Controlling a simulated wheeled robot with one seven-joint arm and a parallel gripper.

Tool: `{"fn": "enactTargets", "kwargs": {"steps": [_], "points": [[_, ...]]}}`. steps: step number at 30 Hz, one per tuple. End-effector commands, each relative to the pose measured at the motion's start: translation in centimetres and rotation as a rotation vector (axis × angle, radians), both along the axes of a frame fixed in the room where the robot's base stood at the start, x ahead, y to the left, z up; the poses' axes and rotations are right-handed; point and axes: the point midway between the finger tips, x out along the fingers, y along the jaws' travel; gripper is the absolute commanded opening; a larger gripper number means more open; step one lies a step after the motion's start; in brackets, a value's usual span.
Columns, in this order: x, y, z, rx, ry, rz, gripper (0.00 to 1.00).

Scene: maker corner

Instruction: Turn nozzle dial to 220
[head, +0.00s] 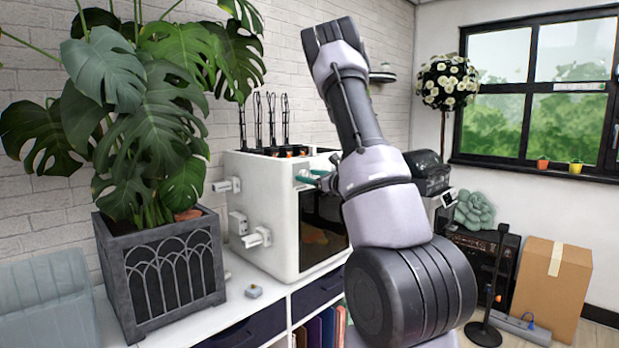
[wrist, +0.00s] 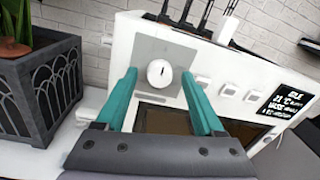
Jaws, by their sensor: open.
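The nozzle dial (wrist: 158,74) is a round white knob on a grey panel (wrist: 178,50) on the front of the white printer (head: 270,205). A short dark mark on the dial points roughly upward in the wrist view. I see no readable numbers around it. My gripper (wrist: 158,77) is open, with one teal finger on each side of the dial in that view and visible gaps to it. I cannot tell whether the fingertips reach the knob's depth. In the head view my gripper (head: 312,177) is at the printer's upper front, and my arm hides the dial.
Several white square switches (wrist: 229,90) and a dark display (wrist: 285,102) with small text, seemingly "IDLE", sit right of the dial. A plant in a grey planter (head: 175,270) stands left of the printer. A cardboard box (head: 550,285) stands on the floor at right.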

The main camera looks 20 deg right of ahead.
Motion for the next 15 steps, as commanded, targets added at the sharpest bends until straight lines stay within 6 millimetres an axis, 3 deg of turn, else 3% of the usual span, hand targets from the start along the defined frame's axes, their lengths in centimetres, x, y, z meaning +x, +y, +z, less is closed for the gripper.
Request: {"fn": "enactTargets", "kwargs": {"steps": [5, 9, 11, 15], "points": [[0.00, 0.01, 0.01, 0.000, 0.000, 0.000, 0.70], [-0.01, 0.01, 0.01, 0.000, 0.000, 0.001, 0.20], [-0.02, 0.01, 0.02, 0.000, 0.000, 0.001, 0.00], [-0.02, 0.01, 0.02, 0.001, 0.000, 0.001, 0.00]]}}
